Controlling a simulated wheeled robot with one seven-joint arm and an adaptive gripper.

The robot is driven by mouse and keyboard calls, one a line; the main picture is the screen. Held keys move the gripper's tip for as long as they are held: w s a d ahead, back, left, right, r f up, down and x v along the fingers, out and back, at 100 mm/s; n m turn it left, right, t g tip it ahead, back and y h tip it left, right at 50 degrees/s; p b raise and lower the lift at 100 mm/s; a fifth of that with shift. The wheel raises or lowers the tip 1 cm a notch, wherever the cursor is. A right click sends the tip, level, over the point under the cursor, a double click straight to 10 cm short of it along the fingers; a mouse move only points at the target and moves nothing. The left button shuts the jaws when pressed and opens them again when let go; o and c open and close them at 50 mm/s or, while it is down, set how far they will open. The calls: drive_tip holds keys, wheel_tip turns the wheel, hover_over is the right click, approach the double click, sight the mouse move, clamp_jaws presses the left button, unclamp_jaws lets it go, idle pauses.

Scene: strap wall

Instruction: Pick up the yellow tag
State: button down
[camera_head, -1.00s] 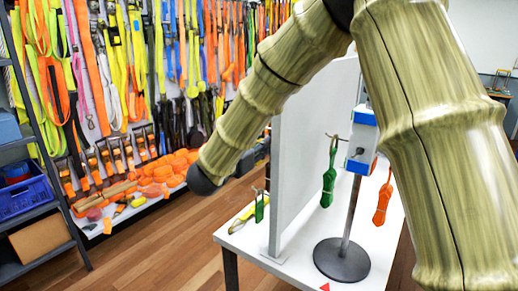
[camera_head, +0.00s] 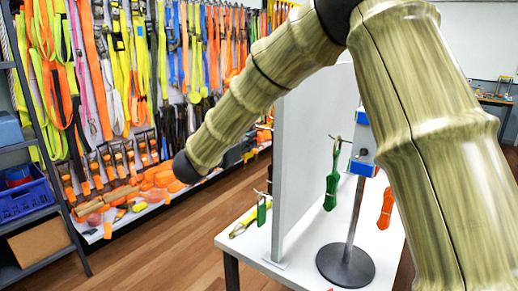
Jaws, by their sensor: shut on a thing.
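My gripper is not in view; my forearm runs down to the left and ends at a dark joint, with nothing of the hand showing beyond it. A yellow strip-like piece (camera_head: 241,224) lies at the left edge of the white table (camera_head: 240,247), partly behind a small green tag (camera_head: 262,213). I cannot tell whether this piece is the yellow tag. A larger green tag (camera_head: 331,188) hangs from a hook to the right of the upright panel. An orange-red tag (camera_head: 386,208) hangs farther right, partly hidden by my arm.
A pale upright panel (camera_head: 301,150) stands on the table. A pole stand with a dark round base (camera_head: 346,266) is right of it. A wall of straps (camera_head: 150,60) fills the back left. A shelf with a blue crate (camera_head: 22,199) stands at far left. Wooden floor lies clear between.

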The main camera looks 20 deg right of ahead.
drive_tip(key=w+a+b, duration=0.2)
drive_tip(key=w+a, duration=0.6)
drive_tip(key=w, duration=0.2)
drive_tip(key=shift+b, duration=0.3)
drive_tip(key=shift+w, duration=0.1)
